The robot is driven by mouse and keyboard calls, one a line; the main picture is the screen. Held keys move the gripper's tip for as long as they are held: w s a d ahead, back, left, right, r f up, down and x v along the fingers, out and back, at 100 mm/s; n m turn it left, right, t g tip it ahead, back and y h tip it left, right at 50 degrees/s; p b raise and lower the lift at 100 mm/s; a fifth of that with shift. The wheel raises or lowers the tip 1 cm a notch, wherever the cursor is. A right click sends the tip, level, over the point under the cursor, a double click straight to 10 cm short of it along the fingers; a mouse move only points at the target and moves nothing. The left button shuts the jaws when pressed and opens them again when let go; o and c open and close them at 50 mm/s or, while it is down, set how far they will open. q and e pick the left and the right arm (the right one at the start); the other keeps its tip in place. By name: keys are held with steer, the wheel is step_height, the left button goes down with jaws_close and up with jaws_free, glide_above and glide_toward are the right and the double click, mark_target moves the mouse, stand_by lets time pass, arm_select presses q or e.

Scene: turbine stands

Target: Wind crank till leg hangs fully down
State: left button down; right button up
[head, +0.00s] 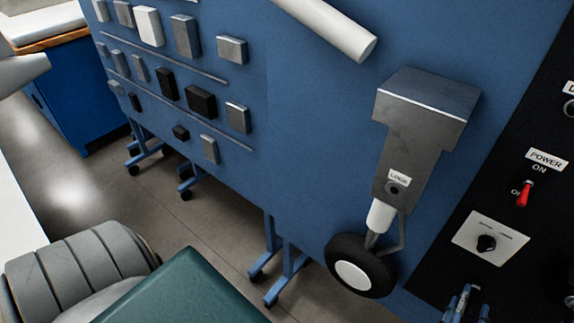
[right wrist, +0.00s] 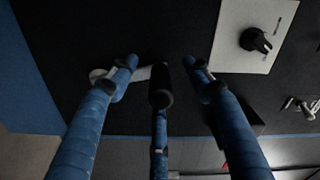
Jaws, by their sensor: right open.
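The landing leg shows in the head view as a white strut (head: 380,215) below a grey housing (head: 420,125). It points down and slightly left, with a black-tyred wheel (head: 360,266) at its end; I cannot tell whether it hangs fully down. A labelled plate with a dark round spot is on the housing's lower end. My right gripper (head: 463,303) is at the bottom right, by the black panel. In the right wrist view its blue fingers (right wrist: 160,68) are open around the crank's black grip (right wrist: 160,88). The pale crank arm (right wrist: 100,74) runs left. My left gripper is out of view.
The black panel (head: 470,220) carries a red power switch (head: 523,194) and a dark knob (head: 487,243) on a white plate. Grey and black blocks (head: 187,35) cover the blue board (head: 285,110). A green-topped seat or bench (head: 185,290) stands in front.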

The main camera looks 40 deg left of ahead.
steer(key=shift+d, duration=0.1)
steer(key=shift+s, duration=0.45)
steer(key=shift+s+d+p, duration=0.1)
steer(key=shift+s+p, duration=0.7)
steer(key=shift+s, duration=2.3)
steer(key=s+f+n+g+y+b, duration=0.1)
steer(key=s+f+n+g+b, duration=0.3)
steer(key=f, duration=0.7)
steer(key=s+d+f+n+g, duration=0.15)
steer(key=s+f, duration=0.35)
steer(key=f, duration=0.7)
steer(key=s+a+f+n+g+y+b, duration=0.1)
steer(key=s+f+n+g+b, duration=0.3)
steer(key=f, duration=0.7)
steer(key=s+d+f+n+g+h+b, duration=0.1)
steer(key=s+d+f+n+g, duration=0.1)
steer(key=s+d+f, duration=0.3)
steer(key=s+d+f+n+g+h+b, duration=0.1)
steer(key=s+d+f+g, duration=0.4)
steer(key=s+f, duration=0.9)
steer(key=s+n, duration=0.1)
steer(key=s, duration=0.6)
steer(key=shift+s+d+f+h+b, duration=0.15)
steer(key=shift+s+d+h+b, duration=0.15)
steer(key=shift+d+b, duration=0.1)
